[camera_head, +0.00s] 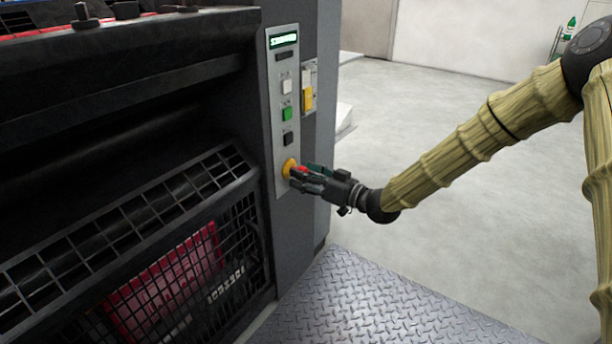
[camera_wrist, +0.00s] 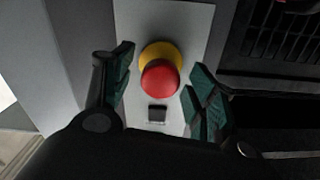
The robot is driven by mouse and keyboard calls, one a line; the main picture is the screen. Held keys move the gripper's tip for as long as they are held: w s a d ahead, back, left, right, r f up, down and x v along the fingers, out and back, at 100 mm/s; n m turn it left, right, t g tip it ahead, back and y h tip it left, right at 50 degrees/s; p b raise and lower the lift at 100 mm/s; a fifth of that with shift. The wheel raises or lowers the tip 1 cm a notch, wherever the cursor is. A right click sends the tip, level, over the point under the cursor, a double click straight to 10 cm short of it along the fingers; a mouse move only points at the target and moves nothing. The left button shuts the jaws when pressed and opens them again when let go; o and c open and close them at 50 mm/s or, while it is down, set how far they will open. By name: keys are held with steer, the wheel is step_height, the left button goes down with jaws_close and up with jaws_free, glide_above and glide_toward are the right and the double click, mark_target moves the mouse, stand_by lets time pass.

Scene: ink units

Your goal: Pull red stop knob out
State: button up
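The red stop knob (camera_wrist: 161,78) sits on a yellow collar (camera_wrist: 162,52) on a light grey control panel. In the wrist view it lies between the two green-padded fingers of my gripper (camera_wrist: 160,88), with a visible gap on each side. In the head view, the red knob (camera_head: 300,170) and yellow collar (camera_head: 289,168) show near the bottom of the panel (camera_head: 283,180). My gripper (camera_head: 304,176) is at the knob there, partly covering it. The fingers are open; whether either touches the knob cannot be told from the head view.
Above the knob, the panel has a black button (camera_head: 288,139), a green button (camera_head: 287,114), a white button (camera_head: 286,87) and a small display (camera_head: 284,41). A yellow switch (camera_head: 307,98) is beside it. A black machine with a mesh guard (camera_head: 130,215) stands left. Open floor (camera_head: 420,110) lies right.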

steer(key=shift+a, duration=0.2)
steer(key=v, duration=1.2)
